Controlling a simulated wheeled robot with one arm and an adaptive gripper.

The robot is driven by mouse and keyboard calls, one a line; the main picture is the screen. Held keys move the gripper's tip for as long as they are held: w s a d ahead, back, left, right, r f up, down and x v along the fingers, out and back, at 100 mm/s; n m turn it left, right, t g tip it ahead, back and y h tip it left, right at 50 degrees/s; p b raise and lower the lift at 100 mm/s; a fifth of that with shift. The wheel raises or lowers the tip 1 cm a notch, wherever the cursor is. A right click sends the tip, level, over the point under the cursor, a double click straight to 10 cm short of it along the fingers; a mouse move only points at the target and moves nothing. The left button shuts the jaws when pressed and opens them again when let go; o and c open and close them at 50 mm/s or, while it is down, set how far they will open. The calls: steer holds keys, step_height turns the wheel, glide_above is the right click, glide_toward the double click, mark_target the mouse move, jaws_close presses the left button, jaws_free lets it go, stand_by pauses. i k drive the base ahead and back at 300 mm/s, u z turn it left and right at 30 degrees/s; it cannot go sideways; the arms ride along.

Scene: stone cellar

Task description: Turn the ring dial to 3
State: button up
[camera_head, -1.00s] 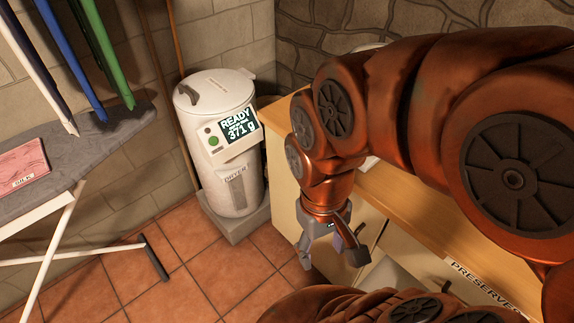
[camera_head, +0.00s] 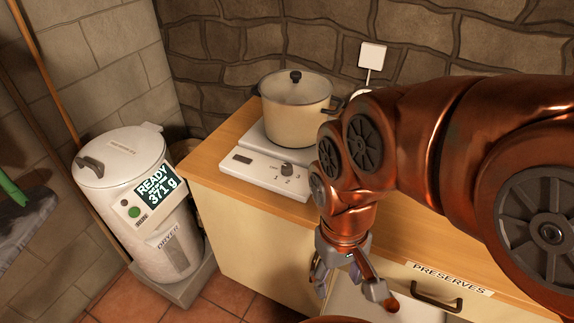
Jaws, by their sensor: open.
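A small dark dial (camera_head: 287,169) stands on the front panel of a white hotplate (camera_head: 244,179) on the wooden counter. The figures 1, 2 and 3 are printed around it, with 3 on its right. Which figure the dial points to is too small to tell. A cream pot (camera_head: 296,121) with a lid stands on the hotplate behind the panel. My gripper (camera_head: 352,290) hangs open and empty in front of the counter, lower right of the dial and well apart from it.
A white dryer (camera_head: 150,205) with a lit screen reading READY 371 g stands left of the counter. A drawer labelled PRESERVES (camera_head: 452,279) with a dark handle (camera_head: 436,301) is at the lower right. Bare counter (camera_head: 213,162) shows left of the hotplate.

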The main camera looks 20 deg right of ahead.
mark_target(287, 170)
steer(key=z, duration=0.2)
steer(key=k, duration=0.35)
steer(key=u, duration=1.3)
steer(key=i, duration=1)
steer(key=z, duration=0.35)
